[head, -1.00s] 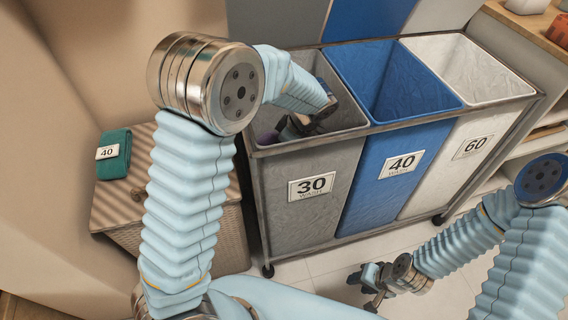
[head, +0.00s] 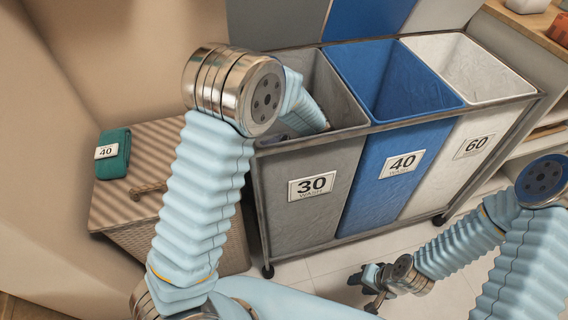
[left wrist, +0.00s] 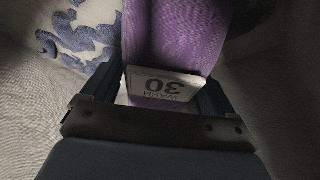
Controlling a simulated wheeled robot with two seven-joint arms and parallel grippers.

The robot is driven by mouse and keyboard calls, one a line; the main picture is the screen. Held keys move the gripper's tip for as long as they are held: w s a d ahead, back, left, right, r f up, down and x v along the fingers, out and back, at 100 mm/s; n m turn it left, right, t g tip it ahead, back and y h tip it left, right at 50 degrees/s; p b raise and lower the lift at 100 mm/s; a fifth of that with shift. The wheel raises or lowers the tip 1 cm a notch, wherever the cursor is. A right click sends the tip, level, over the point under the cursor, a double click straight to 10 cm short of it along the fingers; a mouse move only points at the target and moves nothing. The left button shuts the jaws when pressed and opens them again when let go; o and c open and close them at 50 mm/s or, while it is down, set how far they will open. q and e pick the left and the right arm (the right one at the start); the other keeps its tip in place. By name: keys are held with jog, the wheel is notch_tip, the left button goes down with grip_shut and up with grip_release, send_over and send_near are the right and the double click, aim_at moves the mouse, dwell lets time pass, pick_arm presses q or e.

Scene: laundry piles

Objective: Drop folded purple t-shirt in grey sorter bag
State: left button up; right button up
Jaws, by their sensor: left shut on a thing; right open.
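The folded purple t-shirt (left wrist: 175,38) shows in the left wrist view, with a white tag reading "WASH 30" on it. My left gripper (left wrist: 155,85) is shut on the t-shirt, with a dark finger on each side. In the head view my left arm reaches down into the grey sorter bag (head: 315,214), labelled 30; the bag's wall and the arm hide the left gripper and the t-shirt there. My right gripper (head: 368,285) is open and empty, low over the floor in front of the sorter.
The blue bag (head: 378,190) labelled 40 and the white bag (head: 455,165) labelled 60 stand to the right in the same frame. A teal folded cloth (head: 113,155) tagged 40 lies on a wicker hamper (head: 115,205). White-and-blue patterned fabric (left wrist: 80,35) shows beside the t-shirt.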

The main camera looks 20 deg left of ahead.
pick_arm(q)
jog(key=shift+f+b, duration=0.5)
jog(key=shift+b, duration=0.1)
jog(key=shift+r, duration=0.1)
jog(key=o, duration=1)
jog(key=shift+r+p, duration=0.3)
jog(key=shift+p, duration=0.15)
jog(key=shift+r+p, duration=0.45)
jog(key=shift+p, duration=0.2)
jog(key=v, duration=0.7)
jog(key=shift+d, duration=0.1)
